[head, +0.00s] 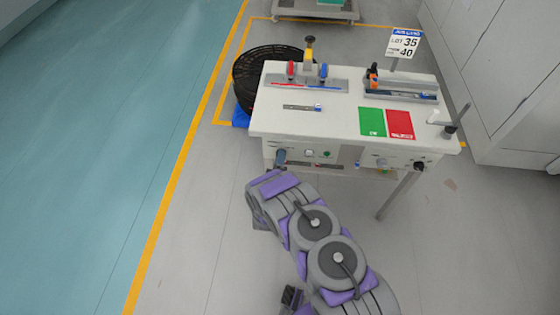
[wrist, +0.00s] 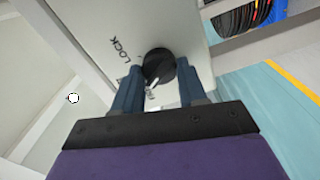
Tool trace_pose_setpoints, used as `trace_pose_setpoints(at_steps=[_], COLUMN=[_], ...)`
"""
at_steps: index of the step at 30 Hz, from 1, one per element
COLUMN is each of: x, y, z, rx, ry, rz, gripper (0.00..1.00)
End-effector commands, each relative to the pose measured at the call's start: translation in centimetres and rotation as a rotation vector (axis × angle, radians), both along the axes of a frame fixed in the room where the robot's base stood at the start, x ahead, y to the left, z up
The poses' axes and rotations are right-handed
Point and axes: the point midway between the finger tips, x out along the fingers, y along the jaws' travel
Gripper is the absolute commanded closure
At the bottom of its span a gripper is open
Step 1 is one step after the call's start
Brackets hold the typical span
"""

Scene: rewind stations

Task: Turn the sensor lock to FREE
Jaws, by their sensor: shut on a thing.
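The sensor lock is a round black knob (wrist: 158,62) on the pale front panel in the wrist view. The word LOCK is printed to its upper left. Its white pointer mark is at the lower side of the knob, away from LOCK. Another label below is mostly hidden by the fingers, and I cannot read it. My gripper (wrist: 157,78) has its blue fingers on either side of the knob and is shut on it. In the head view my gripper (head: 280,158) is at the left end of the bench's front panel and hides the knob.
The white bench (head: 340,118) carries a green card (head: 372,121), a red card (head: 400,124), and small fixtures along the back. A black coiled reel (head: 248,75) stands behind its left end. Cabinets (head: 500,70) stand at the right. Open floor lies to the left.

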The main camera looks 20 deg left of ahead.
Motion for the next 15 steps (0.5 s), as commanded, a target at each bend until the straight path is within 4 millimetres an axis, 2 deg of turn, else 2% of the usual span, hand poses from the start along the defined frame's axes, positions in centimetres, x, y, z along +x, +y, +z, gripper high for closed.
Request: trace_pose_setpoints(at_steps=[6,15], x=[-0.33,-0.36], y=[0.44,0.46], z=[-0.39,-0.44], rx=[-0.136,-0.232], ry=[-0.027,-0.048], rz=[0.012,0.014], gripper=[0.89,0.89])
